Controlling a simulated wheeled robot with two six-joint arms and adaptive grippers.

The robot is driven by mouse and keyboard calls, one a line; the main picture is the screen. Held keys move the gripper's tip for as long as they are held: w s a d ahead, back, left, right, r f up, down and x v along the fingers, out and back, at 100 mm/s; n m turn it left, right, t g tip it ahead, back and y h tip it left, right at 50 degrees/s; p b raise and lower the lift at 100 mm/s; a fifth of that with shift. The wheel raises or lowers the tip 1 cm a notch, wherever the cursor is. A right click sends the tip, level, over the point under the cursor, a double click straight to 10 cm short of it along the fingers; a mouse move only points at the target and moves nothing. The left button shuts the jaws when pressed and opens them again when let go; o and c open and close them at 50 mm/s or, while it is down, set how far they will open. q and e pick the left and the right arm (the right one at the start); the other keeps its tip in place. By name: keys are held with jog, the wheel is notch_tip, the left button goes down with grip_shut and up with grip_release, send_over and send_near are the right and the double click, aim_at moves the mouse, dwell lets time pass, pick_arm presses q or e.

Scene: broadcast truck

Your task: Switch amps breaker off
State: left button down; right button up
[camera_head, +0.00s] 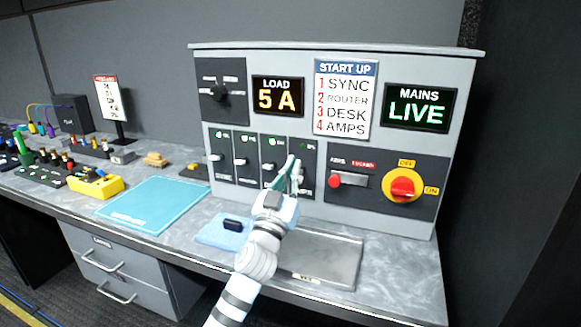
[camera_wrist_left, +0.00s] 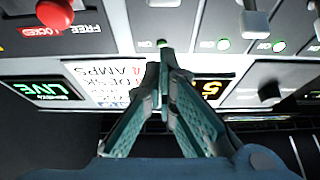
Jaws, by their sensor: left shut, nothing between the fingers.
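The amps breaker (camera_head: 309,166) is the rightmost in the row of breakers on the grey panel. Its lever is largely hidden behind my left gripper (camera_head: 292,163), and I cannot tell its position. A green lamp (camera_wrist_left: 162,43) is lit just beyond the fingertips in the left wrist view. My left gripper (camera_wrist_left: 166,62) is shut and empty, its fingertips pointing up in front of the amps breaker. I cannot tell whether they touch it. My right gripper is not in view.
Other breakers (camera_head: 240,160) stand close to the left. A red lock knob (camera_head: 334,182) and a red-yellow rotary switch (camera_head: 402,186) are to the right. Displays read LOAD 5 A (camera_head: 278,96) and MAINS LIVE (camera_head: 419,108). A metal tray (camera_head: 335,262) lies below.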

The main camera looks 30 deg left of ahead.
pick_arm(q)
jog(key=b+v, duration=0.4)
jog(key=v, duration=0.5)
jog(key=shift+f, duration=0.45)
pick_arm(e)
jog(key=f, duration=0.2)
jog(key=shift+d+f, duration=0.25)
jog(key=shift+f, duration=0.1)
pick_arm(q)
jog(key=shift+s+d, duration=0.1)
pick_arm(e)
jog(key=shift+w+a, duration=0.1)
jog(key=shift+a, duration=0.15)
